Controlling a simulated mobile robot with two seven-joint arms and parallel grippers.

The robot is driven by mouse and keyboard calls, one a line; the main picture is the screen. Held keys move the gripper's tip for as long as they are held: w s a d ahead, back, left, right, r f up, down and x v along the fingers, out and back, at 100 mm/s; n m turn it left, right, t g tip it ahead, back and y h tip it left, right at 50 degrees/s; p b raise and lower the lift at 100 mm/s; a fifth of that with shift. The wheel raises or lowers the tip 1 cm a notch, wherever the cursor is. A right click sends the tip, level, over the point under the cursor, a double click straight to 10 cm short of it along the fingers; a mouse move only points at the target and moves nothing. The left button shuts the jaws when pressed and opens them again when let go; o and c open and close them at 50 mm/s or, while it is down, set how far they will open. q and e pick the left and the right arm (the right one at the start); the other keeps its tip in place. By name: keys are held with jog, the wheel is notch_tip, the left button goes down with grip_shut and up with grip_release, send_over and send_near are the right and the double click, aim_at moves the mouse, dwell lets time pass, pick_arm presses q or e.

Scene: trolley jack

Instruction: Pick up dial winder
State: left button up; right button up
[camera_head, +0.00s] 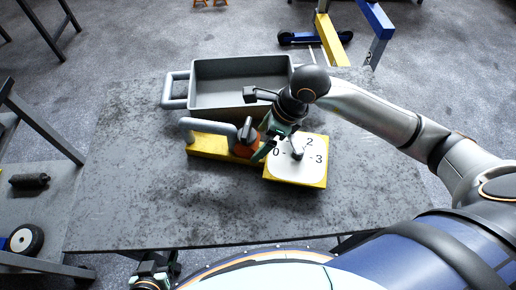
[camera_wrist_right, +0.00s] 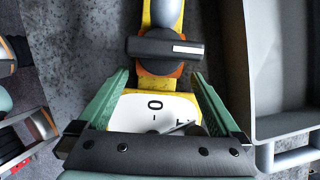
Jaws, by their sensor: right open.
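The yellow-based device on the table carries a white dial face (camera_head: 297,160) with numbers and a grey pointer. Beside the dial, a dark handle (camera_head: 248,130) stands on an orange mount; I take it to be the dial winder. In the right wrist view the dark bar-shaped winder (camera_wrist_right: 165,47) has a pale strip and lies just beyond the fingertips, crosswise to them. My right gripper (camera_head: 275,152) is open and empty above the dial; its green fingers also show in the right wrist view (camera_wrist_right: 160,80). My left gripper (camera_head: 155,272) is partly visible at the bottom edge; its jaw state is unclear.
A grey tray (camera_head: 200,98) with a side handle stands behind the device. A grey lever handle (camera_head: 205,124) rises at the device's left end. The table's left part (camera_head: 125,180) is clear. A trolley with a wheel (camera_head: 25,239) is at the far left.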

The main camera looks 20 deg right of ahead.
aim_at(255, 150)
jog(key=x, duration=0.3)
jog(key=shift+s+d+f, duration=0.1)
jog(key=shift+s+f, duration=0.15)
jog(key=shift+f, duration=0.25)
jog(key=shift+w+a+f, duration=0.15)
jog(key=shift+a+f, duration=0.05)
jog(key=shift+f, duration=0.3)
grip_shut()
jog(key=shift+w+r, duration=0.1)
jog(key=shift+r, duration=0.05)
